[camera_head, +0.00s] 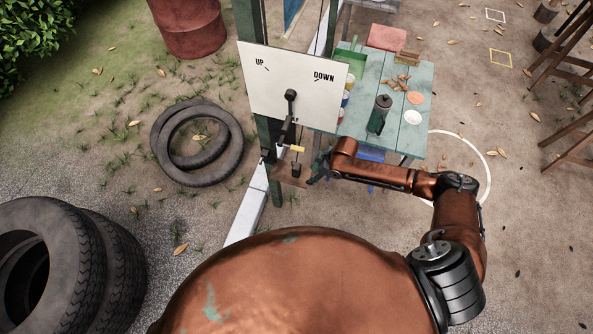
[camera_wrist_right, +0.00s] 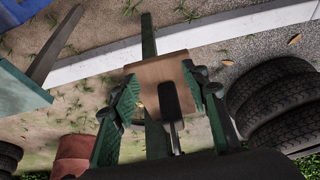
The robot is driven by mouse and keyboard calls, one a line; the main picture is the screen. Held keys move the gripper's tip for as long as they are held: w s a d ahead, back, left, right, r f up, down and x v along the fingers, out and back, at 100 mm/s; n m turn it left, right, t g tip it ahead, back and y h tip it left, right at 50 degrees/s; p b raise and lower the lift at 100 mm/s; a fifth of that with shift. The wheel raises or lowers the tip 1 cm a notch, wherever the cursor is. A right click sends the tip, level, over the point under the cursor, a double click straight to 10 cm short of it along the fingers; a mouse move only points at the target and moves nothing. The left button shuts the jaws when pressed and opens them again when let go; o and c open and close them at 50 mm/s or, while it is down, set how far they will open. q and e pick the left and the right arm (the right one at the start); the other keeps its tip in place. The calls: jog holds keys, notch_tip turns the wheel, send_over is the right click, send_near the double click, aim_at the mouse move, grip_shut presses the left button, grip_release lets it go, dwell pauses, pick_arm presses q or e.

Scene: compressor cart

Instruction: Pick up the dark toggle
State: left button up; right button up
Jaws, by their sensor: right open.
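The dark toggle (camera_wrist_right: 170,101) is a black paddle on a thin stem in front of a brown plate (camera_wrist_right: 150,72) in the right wrist view. In the head view the toggle (camera_head: 296,170) is small, below the UP/DOWN board and a yellow piece. My right gripper (camera_wrist_right: 166,92) is open, with one finger on each side of the toggle and visible gaps between. In the head view my right gripper (camera_head: 315,174) is just right of the toggle, partly hidden by its own wrist. My left gripper is not in view.
A white UP/DOWN board (camera_head: 265,98) with a black lever (camera_head: 290,103) is on a green post above the toggle. A pale green table (camera_head: 405,140) with a dark canister (camera_head: 379,114) stands to the right. Tires (camera_head: 200,140) lie to the left.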

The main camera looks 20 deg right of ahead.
aim_at(296, 169)
jog(key=w+a, duration=0.2)
jog(key=a, duration=0.1)
jog(key=w+a, duration=0.1)
jog(key=shift+a+f+b, duration=0.3)
jog(key=shift+f, duration=0.3)
jog(key=shift+w, duration=0.1)
jog(key=shift+a, duration=0.1)
grip_shut()
